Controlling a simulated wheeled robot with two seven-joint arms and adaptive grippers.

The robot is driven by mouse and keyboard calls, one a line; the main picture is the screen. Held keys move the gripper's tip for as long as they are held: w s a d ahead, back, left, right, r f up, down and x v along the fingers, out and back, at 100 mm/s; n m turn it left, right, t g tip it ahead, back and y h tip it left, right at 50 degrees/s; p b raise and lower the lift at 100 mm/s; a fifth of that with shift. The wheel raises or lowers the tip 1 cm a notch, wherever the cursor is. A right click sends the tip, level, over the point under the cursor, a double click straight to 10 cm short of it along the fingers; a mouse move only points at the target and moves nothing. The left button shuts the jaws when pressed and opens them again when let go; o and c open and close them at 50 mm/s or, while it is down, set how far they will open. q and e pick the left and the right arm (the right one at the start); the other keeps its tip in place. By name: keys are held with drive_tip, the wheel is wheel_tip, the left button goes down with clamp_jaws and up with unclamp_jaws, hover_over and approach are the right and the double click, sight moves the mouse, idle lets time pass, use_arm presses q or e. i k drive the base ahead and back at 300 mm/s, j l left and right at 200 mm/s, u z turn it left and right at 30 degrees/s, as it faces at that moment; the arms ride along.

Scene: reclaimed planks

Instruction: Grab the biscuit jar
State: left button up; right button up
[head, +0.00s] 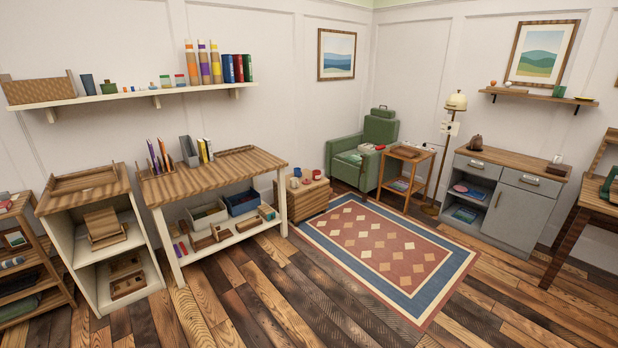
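I cannot make out anything that is clearly a biscuit jar. Small jars or pots with coloured lids (180,80) stand on the long wall shelf at the upper left, too small to identify. A dark brown rounded object (475,143) stands on the grey cabinet's wooden top at the right; I cannot tell what it is. Small mug-like items, one of them red (316,174), sit on the wooden chest near the middle. Neither of my grippers is in view.
A wooden-topped workbench (225,167) and a white open cabinet (90,232) stand at the left. A green armchair (378,130), small side table (409,153) and floor lamp (455,103) are at the back. The patterned rug (385,247) and plank floor in front are clear.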

sight(317, 175)
drive_tip(key=i+l+z, duration=0.15)
drive_tip(key=i+z, duration=0.15)
drive_tip(key=i, duration=0.35)
drive_tip(key=i+z, duration=0.2)
drive_tip(key=i, duration=2.75)
drive_tip(key=i+u, duration=0.15)
drive_tip(key=i, duration=0.85)
drive_tip(key=i+l+u, duration=0.15)
drive_tip(key=i+u, duration=0.2)
drive_tip(key=i, duration=0.2)
drive_tip(key=i+l+u, duration=0.75)
drive_tip(key=i+l, duration=0.1)
drive_tip(key=i, duration=0.15)
